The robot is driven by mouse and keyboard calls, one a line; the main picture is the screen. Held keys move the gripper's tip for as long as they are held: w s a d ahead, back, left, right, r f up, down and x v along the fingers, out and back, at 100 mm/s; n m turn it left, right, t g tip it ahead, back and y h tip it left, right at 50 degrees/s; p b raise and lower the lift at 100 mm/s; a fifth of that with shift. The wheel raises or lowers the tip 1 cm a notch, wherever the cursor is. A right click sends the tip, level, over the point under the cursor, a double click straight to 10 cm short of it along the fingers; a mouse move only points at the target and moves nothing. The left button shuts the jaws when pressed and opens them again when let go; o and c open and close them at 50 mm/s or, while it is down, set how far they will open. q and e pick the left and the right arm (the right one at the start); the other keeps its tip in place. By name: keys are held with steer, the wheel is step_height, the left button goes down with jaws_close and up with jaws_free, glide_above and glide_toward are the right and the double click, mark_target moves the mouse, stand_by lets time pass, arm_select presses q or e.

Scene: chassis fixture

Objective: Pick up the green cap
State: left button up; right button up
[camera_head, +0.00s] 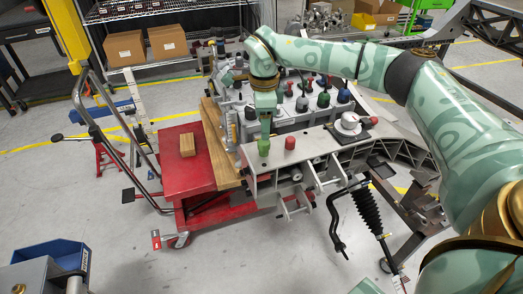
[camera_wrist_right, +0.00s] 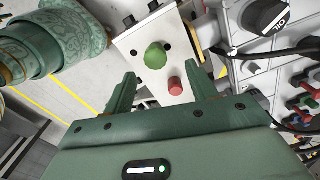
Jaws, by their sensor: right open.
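The green cap (camera_head: 263,148) stands on the near end of the grey metal chassis fixture (camera_head: 320,155), just left of a red cap (camera_head: 290,143). My right gripper (camera_head: 265,126) is above the green cap, pointing down. In the right wrist view the open fingers of my right gripper (camera_wrist_right: 163,72) are spread, with nothing held. The green cap (camera_wrist_right: 155,55) shows between and slightly beyond the fingertips; the smaller red cap (camera_wrist_right: 175,86) is nearer the palm. I cannot tell whether the fingers reach down to cap height. My left gripper is not in view.
Behind stands a row of coloured caps and knobs (camera_head: 323,100). A white round part (camera_head: 348,122) is right on the fixture. A red cart (camera_head: 185,170) with a wooden block (camera_head: 187,145) is to the left.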

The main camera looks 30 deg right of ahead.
mark_target(265, 142)
steer(key=shift+f, duration=0.8)
steer(key=f, duration=0.1)
steer(key=f+b, duration=0.1)
steer(key=f, duration=0.1)
steer(key=f+b, duration=0.1)
steer(key=shift+s+a+f, duration=0.1)
steer(key=shift+s+f, duration=0.2)
steer(key=shift+s, duration=0.1)
steer(key=shift+f, duration=0.3)
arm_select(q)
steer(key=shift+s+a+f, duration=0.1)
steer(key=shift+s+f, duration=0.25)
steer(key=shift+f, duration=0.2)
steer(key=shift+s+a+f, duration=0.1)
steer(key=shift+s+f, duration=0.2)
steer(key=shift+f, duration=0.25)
arm_select(e)
steer(key=shift+r, duration=0.1)
jaws_close()
